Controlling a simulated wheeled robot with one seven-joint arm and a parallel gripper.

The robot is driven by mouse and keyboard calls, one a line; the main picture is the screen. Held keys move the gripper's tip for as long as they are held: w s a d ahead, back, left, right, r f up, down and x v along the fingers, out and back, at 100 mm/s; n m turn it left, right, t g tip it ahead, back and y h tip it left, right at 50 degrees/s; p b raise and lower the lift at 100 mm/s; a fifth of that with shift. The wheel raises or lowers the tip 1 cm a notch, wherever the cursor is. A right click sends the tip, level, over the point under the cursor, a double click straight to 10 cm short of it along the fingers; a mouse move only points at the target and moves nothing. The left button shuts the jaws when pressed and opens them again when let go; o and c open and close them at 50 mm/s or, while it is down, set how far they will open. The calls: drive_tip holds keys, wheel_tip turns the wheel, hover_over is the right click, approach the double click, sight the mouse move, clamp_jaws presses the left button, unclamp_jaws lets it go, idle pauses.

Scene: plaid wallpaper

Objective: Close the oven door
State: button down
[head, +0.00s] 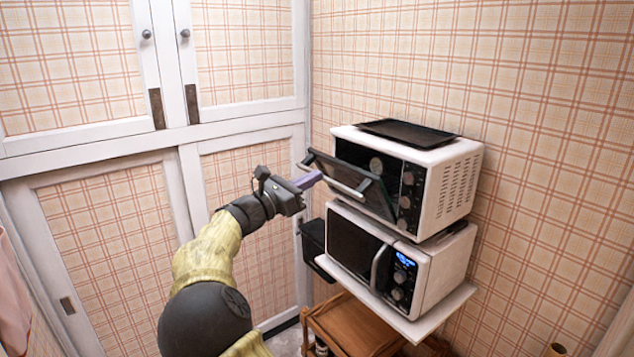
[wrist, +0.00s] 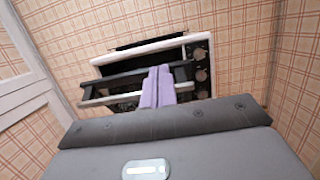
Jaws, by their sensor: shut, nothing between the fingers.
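The white oven (head: 455,160) is the upper appliance of a stack, with knobs on the right of its black front. Its dark door (head: 352,174) is hinged at the bottom and stands partly open, tilted outward, with a bar handle (head: 338,186) along its upper edge. My gripper (head: 312,180) is shut and empty, its purple fingertips by the left end of the handle, on the outer side of the door. In the wrist view the purple fingers (wrist: 158,86) overlap the door (wrist: 118,88). I cannot tell whether they touch it.
A black tray (head: 408,133) lies on top of the oven. A white microwave (head: 436,272) stands below it on a white shelf (head: 420,325). A wooden cart (head: 350,325) is underneath. White-framed cupboard doors (head: 160,140) fill the left and back. A black box (head: 313,238) is left of the microwave.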

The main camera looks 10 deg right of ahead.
drive_tip(key=c, duration=1.7)
unclamp_jaws()
drive_tip(key=shift+f, duration=0.15)
drive_tip(key=o, duration=0.4)
drive_tip(key=f+y, duration=0.1)
drive_tip(key=f, duration=0.1)
drive_tip(key=w+d+f+m+y, duration=0.1)
drive_tip(key=f, duration=0.1)
drive_tip(key=f+m+y+b, duration=0.1)
drive_tip(key=f, duration=0.2)
drive_tip(key=shift+w+d+y, duration=0.2)
drive_tip(key=shift+y, duration=0.1)
drive_tip(key=w+a+f+m+t+y+b, duration=0.15)
drive_tip(key=a+f+m+y, duration=0.25)
drive_tip(key=f+m+y, duration=0.4)
drive_tip(key=a+f+m+t+y+b, duration=0.25)
drive_tip(key=f+m+y, duration=0.35)
drive_tip(key=f+m, duration=0.3)
drive_tip(key=s+d+r+m+t+h+b, duration=0.1)
drive_tip(key=s+d+r+m+t, duration=0.1)
drive_tip(key=m, duration=0.5)
drive_tip(key=s+d+r+m+t+h+b, duration=0.1)
drive_tip(key=s+d+r+m+t, duration=0.1)
drive_tip(key=r+m, duration=0.3)
drive_tip(key=s+d+r+m+t+h+b, duration=0.1)
drive_tip(key=s+d+r+m+t+h, duration=0.1)
drive_tip(key=m, duration=0.6)
drive_tip(key=shift+s+d+r+m+t, duration=0.25)
drive_tip(key=shift+d+r+m+t, duration=0.15)
drive_tip(key=shift+d+r+t, duration=0.45)
